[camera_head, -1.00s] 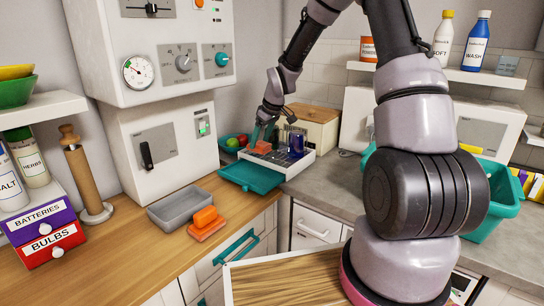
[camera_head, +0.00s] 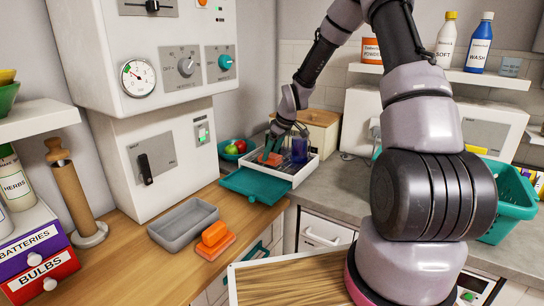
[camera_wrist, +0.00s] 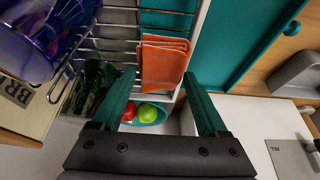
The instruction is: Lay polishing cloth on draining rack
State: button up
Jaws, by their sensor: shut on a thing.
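The polishing cloth (camera_wrist: 165,62) is a folded orange-red cloth, seen between my fingertips in the wrist view. It also shows in the head view (camera_head: 270,159). My gripper (camera_wrist: 158,78) has its teal fingers on either side of the cloth's near end and is shut on it. The draining rack (camera_head: 296,177) is a white-rimmed tray with metal wires (camera_wrist: 112,45). The cloth lies over the wires at the rack's left part in the head view; I cannot tell whether it touches them. A blue glass vessel (camera_head: 299,150) stands in the rack, right of the cloth.
A teal tray (camera_head: 250,187) juts out in front of the rack. A teal bowl of fruit (camera_wrist: 147,117) is beside it. A grey tub (camera_head: 183,224) and an orange block (camera_head: 214,238) are on the wooden counter.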

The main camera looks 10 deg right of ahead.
jog(key=shift+f, duration=0.8)
jog(key=shift+f, duration=0.1)
jog(key=o, duration=1.1)
jog(key=s+d+r+m+t+h, duration=0.1)
jog(key=s+d+r+m, duration=0.1)
jog(key=s+r, duration=0.55)
jog(key=s+d+r+m+h, duration=0.15)
jog(key=s+r, duration=0.25)
jog(key=r, duration=0.7)
jog(key=s+d+r+m+t, duration=0.1)
jog(key=s+d+r+m, duration=0.15)
jog(key=s+r, duration=0.5)
jog(key=shift+s+d+r+m+t+y, duration=0.1)
jog(key=shift+s+r+m+t+y, duration=0.2)
jog(key=shift+s+r+m, duration=1.6)
jog(key=shift+s+r+m+t+y, duration=0.25)
jog(key=shift+s+r+m, duration=0.4)
jog(key=shift+s, duration=2.35)
jog(key=shift+s+d+r+m+t+y, duration=0.1)
jog(key=shift+s+r+m+t+y, duration=0.2)
jog(key=shift+s+r+m, duration=1.6)
jog(key=shift+s+f+n, duration=0.4)
jog(key=shift+s+n, duration=0.15)
jog(key=shift+n, duration=0.3)
